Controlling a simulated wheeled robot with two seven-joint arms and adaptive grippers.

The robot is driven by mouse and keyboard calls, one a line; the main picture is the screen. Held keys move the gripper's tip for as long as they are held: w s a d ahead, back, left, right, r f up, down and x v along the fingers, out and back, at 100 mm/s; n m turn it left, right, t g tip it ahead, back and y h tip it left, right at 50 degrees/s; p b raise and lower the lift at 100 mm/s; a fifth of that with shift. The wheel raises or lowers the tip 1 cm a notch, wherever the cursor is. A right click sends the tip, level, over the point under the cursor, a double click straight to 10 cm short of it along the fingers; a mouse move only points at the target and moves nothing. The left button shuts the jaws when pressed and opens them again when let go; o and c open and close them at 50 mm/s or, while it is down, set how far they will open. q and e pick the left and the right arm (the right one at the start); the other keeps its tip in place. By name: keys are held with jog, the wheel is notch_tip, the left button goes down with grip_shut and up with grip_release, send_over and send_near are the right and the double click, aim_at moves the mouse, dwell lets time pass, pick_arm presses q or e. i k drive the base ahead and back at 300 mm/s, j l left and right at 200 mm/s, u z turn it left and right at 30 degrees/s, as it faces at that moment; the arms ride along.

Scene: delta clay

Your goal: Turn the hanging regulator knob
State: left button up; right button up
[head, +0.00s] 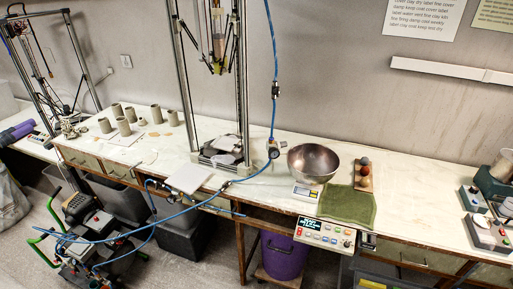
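A blue air hose (272,50) hangs down in front of the wall and the delta printer frame. A small dark regulator (273,149) with a round, pale-faced gauge hangs on this hose, just left of the metal bowl and in front of the bench top. A small blue part at its right side may be the knob, but it is too small to be sure. A dark inline fitting (275,90) sits higher on the hose. Neither of my grippers shows in the head view.
A metal bowl (313,163) stands close right of the regulator, on the white bench (410,215). A green cloth (346,205) and control panel (325,234) are nearer the front. The delta printer frame (242,80) rises at left. The hose runs left to a compressor (90,225) on the floor.

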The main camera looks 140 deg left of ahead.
aim_at(283, 143)
jog(key=i+u, duration=0.1)
jog(key=u, duration=4.25)
